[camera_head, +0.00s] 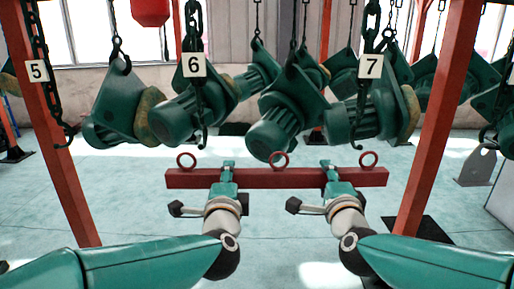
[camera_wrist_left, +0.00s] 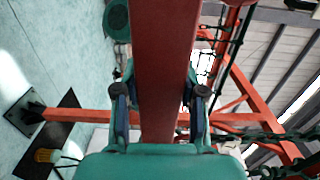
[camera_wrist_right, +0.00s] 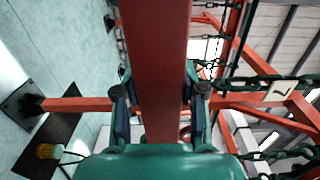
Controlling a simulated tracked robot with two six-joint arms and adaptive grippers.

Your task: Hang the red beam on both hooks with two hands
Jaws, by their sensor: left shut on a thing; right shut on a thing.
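The red beam (camera_head: 255,178) is level in the head view, with three red rings along its top: left (camera_head: 186,160), middle (camera_head: 279,159) and right (camera_head: 369,159). My left gripper (camera_head: 228,168) is shut on the beam left of its middle ring. My right gripper (camera_head: 329,168) is shut on it between the middle and right rings. The beam runs between the fingers in the left wrist view (camera_wrist_left: 160,70) and right wrist view (camera_wrist_right: 155,70). The hook on chain 6 (camera_head: 202,140) hangs above and right of the left ring. The hook on chain 7 (camera_head: 356,140) hangs just above and left of the right ring.
Several green hoist units (camera_head: 180,115) hang on chains behind and above the beam. Red posts stand at left (camera_head: 60,130) and right (camera_head: 438,120). Another hook on chain 5 (camera_head: 64,135) hangs by the left post. The floor below the beam is mostly clear.

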